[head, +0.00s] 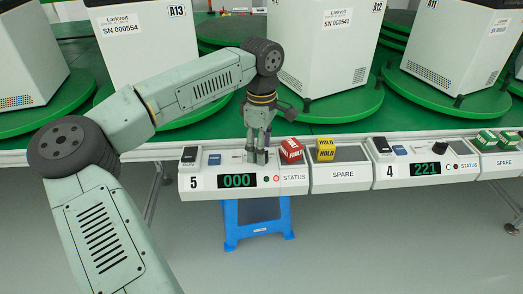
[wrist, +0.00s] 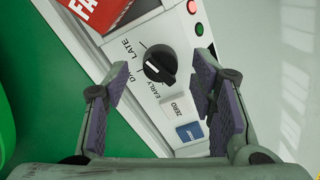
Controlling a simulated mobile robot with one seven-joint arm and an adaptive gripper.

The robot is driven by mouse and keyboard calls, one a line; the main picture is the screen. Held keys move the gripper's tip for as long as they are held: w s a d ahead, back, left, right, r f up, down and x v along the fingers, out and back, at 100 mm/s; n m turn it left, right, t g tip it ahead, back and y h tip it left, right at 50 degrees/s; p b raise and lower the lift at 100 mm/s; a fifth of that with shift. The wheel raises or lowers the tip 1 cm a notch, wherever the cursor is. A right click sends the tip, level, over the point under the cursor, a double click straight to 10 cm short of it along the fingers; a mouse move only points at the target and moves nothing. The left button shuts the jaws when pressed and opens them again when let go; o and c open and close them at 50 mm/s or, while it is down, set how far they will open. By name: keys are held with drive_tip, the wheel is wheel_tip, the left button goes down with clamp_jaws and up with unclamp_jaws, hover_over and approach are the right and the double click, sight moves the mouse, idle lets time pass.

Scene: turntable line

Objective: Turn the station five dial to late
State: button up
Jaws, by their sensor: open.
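The station five panel (head: 208,183) stands at the front of the line, with a "5" label and a display (head: 237,181) reading 000. Its black dial (wrist: 160,63) shows between my fingers in the wrist view, beside the printed words LATE, DAY and EARLY. A white mark is on the dial's left side, roughly toward DAY; I cannot tell the exact setting. My gripper (head: 258,157) is open above this panel, its fingers on either side of the dial and apart from it. In the head view the gripper hides the dial.
A red FAULT block (head: 291,150) sits right of my gripper, close to it. A yellow HOLD block (head: 326,149) sits on the spare panel (head: 343,174). White machines stand on green turntables (head: 335,106) behind.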

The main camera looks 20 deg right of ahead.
wheel_tip(320, 180, up, 10)
drive_tip(key=shift+r, duration=0.25)
idle(0.4)
